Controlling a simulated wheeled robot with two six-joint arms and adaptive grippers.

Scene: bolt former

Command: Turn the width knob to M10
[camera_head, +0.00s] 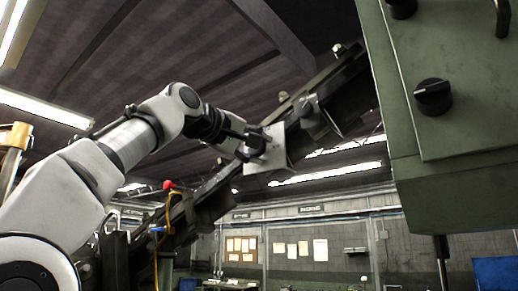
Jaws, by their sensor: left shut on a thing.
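My left arm comes in from the left, and my left gripper (255,142) is at a small pale metal plate (277,160) on the dark slanted machine beam. The gripper is shut on what seems to be the width knob at the face of this plate. The knob itself is hidden by the fingers, so its pointer and any M10 mark cannot be read. My right gripper is not in view.
A green cabinet (440,180) hangs at the right, with a black rotary knob (433,97) bearing a white mark. The dark slanted beam (335,100) runs behind the gripper. A red ball-topped lever (169,185) stands at lower left-centre.

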